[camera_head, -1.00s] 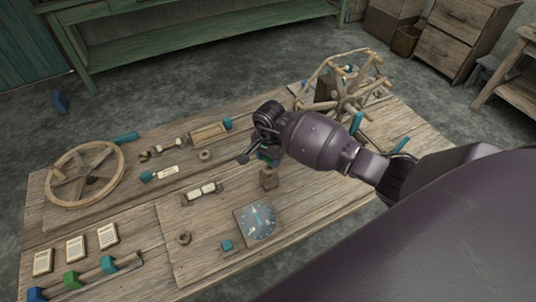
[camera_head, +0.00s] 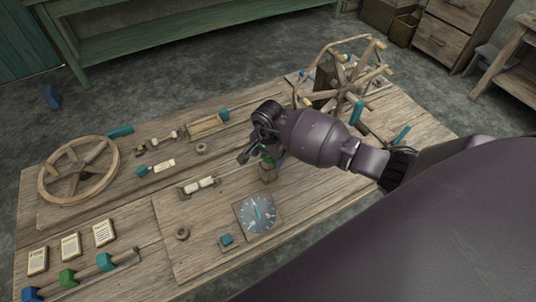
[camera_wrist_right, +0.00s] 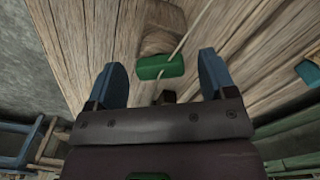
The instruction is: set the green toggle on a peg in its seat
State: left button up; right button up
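A green toggle (camera_wrist_right: 161,66) lies between the two blue fingers of my right gripper (camera_wrist_right: 163,78) in the right wrist view. The fingers are open, with a gap on each side of it. A thin pale cord or rod crosses the toggle. A wooden block (camera_wrist_right: 164,28) is just beyond it. In the head view my right gripper (camera_head: 258,158) is over the table, with a bit of green (camera_head: 267,158) under it, above a small wooden block (camera_head: 267,174). The toggle's peg and seat cannot be made out clearly. My left gripper is not in view.
A dial plate (camera_head: 257,214) and a small teal block (camera_head: 227,240) are in front of the gripper. A spoked wooden reel (camera_head: 345,85) stands behind my right arm. A wooden wheel (camera_head: 50,190) lies at left. Blue, green (camera_head: 68,277) and teal pieces sit along a front-left rail.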

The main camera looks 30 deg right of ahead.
jog(key=shift+w+r, duration=0.1)
jog(key=shift+r, duration=0.4)
notch_tip(320, 180, up, 10)
jog(key=p, duration=0.2)
jog(key=shift+f, duration=0.1)
dwell(0.3)
